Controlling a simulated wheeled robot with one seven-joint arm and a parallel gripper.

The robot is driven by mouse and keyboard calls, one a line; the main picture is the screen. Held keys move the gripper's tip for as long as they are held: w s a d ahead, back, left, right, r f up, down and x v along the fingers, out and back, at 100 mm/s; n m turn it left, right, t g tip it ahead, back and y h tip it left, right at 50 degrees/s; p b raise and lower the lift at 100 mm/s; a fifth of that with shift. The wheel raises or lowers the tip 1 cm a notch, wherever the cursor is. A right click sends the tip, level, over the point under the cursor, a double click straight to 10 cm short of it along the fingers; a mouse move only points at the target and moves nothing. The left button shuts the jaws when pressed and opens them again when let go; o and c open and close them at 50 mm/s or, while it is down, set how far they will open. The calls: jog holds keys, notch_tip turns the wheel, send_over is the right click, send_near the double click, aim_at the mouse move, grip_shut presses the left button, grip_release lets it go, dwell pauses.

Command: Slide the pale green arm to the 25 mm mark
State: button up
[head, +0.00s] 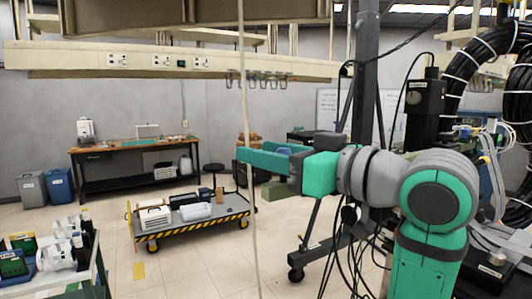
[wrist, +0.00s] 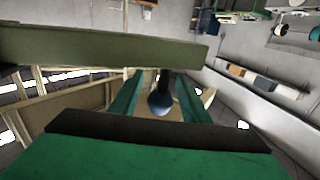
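A dark blue rounded knob (wrist: 160,103) on a dark stem sits between the two green fingers of my gripper (wrist: 158,98) in the wrist view. The fingers are apart, with a gap on each side of the knob. I cannot tell how the stem joins the bar. No scale or 25 mm mark is readable.
A dark upright column (head: 364,75) stands behind my arm, with cables hanging below. Thick black coiled cables (head: 480,70) and a black box (head: 425,108) are at the right. A pale vertical cord (head: 246,100) hangs near my fingertips. A cart (head: 228,205) stands on the floor.

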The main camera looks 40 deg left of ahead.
jog(key=s+d, duration=0.1)
jog(key=d, duration=0.9)
jog(key=shift+d, duration=0.4)
